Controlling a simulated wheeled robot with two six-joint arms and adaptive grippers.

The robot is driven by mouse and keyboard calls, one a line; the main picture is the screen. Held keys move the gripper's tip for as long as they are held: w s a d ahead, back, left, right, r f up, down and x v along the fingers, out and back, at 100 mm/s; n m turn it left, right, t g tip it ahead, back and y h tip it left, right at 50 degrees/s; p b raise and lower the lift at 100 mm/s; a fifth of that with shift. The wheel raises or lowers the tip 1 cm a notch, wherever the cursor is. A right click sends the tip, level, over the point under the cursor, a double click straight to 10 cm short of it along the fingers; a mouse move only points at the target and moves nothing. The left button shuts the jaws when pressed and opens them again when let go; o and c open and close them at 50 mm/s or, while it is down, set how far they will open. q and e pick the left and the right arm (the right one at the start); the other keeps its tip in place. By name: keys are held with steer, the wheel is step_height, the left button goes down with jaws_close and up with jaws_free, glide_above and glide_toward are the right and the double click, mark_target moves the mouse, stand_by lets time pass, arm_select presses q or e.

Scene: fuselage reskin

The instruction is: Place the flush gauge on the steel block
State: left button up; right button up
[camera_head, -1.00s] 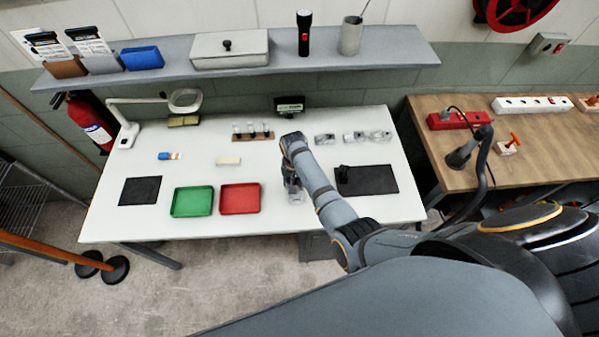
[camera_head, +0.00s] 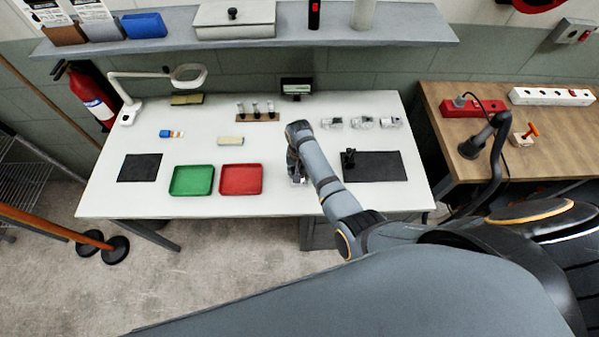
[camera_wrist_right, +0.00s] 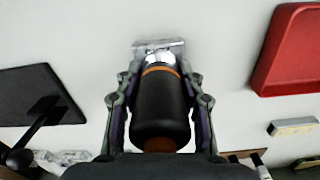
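My right gripper (camera_wrist_right: 160,85) points down over the white table. It is shut on the flush gauge (camera_wrist_right: 160,105), a black cylinder with an orange ring and a shiny silver tip. The steel block (camera_wrist_right: 150,45), a small silver piece, lies at the gauge's tip in the right wrist view; I cannot tell whether they touch. In the head view my right gripper (camera_head: 296,174) is to the right of the red tray, and its wrist largely hides the gauge. My left gripper is not in view.
A red tray (camera_head: 241,193) and a green tray (camera_head: 191,193) stand left of the gripper. A black mat (camera_head: 385,168) with a small black object lies to the right. Clear parts, a rack of small items and a lamp stand farther back.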

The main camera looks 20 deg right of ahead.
steer(key=o, duration=0.4)
steer(key=shift+w+d, duration=0.1)
steer(key=shift+c, duration=0.2)
step_height(320, 180, up, 8)
steer(key=p, duration=0.8)
steer(key=shift+r+b, duration=0.4)
steer(key=shift+b, duration=0.4)
step_height(320, 180, up, 3)
steer(key=shift+f, duration=0.15)
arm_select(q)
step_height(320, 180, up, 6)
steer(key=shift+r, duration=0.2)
arm_select(e)
steer(key=shift+r, duration=0.45)
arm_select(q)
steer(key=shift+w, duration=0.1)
